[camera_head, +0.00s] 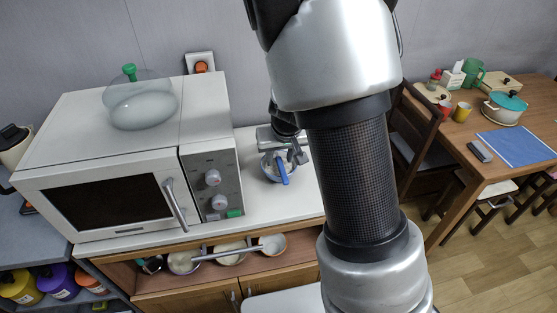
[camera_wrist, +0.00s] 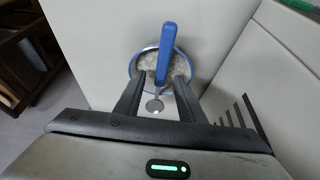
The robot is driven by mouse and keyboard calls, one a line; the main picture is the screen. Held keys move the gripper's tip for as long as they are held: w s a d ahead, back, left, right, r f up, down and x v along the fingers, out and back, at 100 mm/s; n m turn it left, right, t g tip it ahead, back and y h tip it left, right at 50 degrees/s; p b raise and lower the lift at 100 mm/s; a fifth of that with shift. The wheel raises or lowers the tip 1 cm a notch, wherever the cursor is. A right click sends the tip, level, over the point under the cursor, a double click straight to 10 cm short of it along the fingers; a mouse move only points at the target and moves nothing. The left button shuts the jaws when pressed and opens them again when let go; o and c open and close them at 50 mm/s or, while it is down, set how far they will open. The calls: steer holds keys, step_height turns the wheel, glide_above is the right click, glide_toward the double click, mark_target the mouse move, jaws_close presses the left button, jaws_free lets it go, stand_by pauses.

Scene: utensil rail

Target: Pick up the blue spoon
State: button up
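The blue spoon shows in the wrist view as a blue handle (camera_wrist: 165,52) with a small round grey end (camera_wrist: 155,107). It is over a blue-rimmed bowl (camera_wrist: 134,68) with pale, grainy contents; whether it touches the bowl, I cannot tell. In the head view the blue handle (camera_head: 283,172) slants over the bowl (camera_head: 268,171) on the white counter, right of the microwave. My gripper (camera_wrist: 162,80) is open, its dark fingers on either side of the spoon, with gaps visible. In the head view my gripper (camera_head: 285,150) is above the bowl and partly hides it.
The microwave (camera_head: 130,190) stands close on the left, with a glass lid (camera_head: 142,105) on top. A wooden table (camera_head: 470,140) with a pot (camera_head: 503,107) and blue mat (camera_head: 520,146) is at right.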

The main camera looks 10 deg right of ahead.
steer(key=shift+f, duration=0.1)
stand_by(0.3)
jaws_close()
